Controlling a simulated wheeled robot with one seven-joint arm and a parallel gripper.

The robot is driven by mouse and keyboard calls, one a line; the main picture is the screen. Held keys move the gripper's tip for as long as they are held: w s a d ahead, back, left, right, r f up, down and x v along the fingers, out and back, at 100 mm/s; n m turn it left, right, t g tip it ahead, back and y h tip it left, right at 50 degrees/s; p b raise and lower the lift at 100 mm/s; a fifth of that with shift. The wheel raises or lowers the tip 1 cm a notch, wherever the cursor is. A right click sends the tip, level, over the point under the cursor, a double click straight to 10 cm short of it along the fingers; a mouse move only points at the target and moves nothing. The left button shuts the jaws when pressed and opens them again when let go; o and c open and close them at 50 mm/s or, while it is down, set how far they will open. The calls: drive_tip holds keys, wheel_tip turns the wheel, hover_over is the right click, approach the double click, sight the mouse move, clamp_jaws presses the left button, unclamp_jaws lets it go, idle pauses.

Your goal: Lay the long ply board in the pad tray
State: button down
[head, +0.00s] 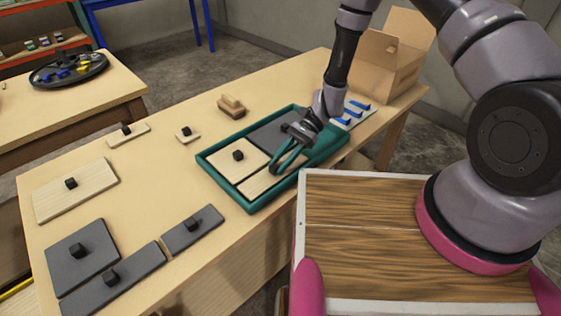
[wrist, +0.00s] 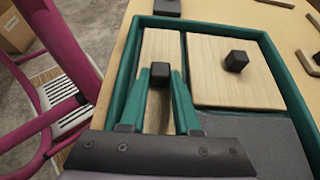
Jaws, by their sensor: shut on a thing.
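The long ply board (head: 258,183) is a narrow pale wooden strip with a black knob. It is inside the teal pad tray (head: 236,194), along the tray's near side, beside a square ply board (head: 229,153). My gripper (head: 279,168) is shut on the knob; in the wrist view my fingers (wrist: 166,82) are either side of it. The long board (wrist: 160,45) lies within the tray rim (wrist: 217,24) there, its rear part hidden by my fingers. I cannot tell whether it rests fully on the tray floor. A dark grey pad (head: 270,132) fills the tray's far part.
Left on the table lie a larger ply board (head: 90,193), small ply boards (head: 128,135) and several grey boards (head: 80,262), all knobbed. A wooden block (head: 231,106) stands behind the tray. Blue pieces (head: 357,108) and a cardboard box (head: 385,68) are at right.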

drive_tip(key=c, duration=0.6)
unclamp_jaws()
drive_tip(key=shift+f, duration=0.1)
drive_tip(key=shift+c, duration=0.2)
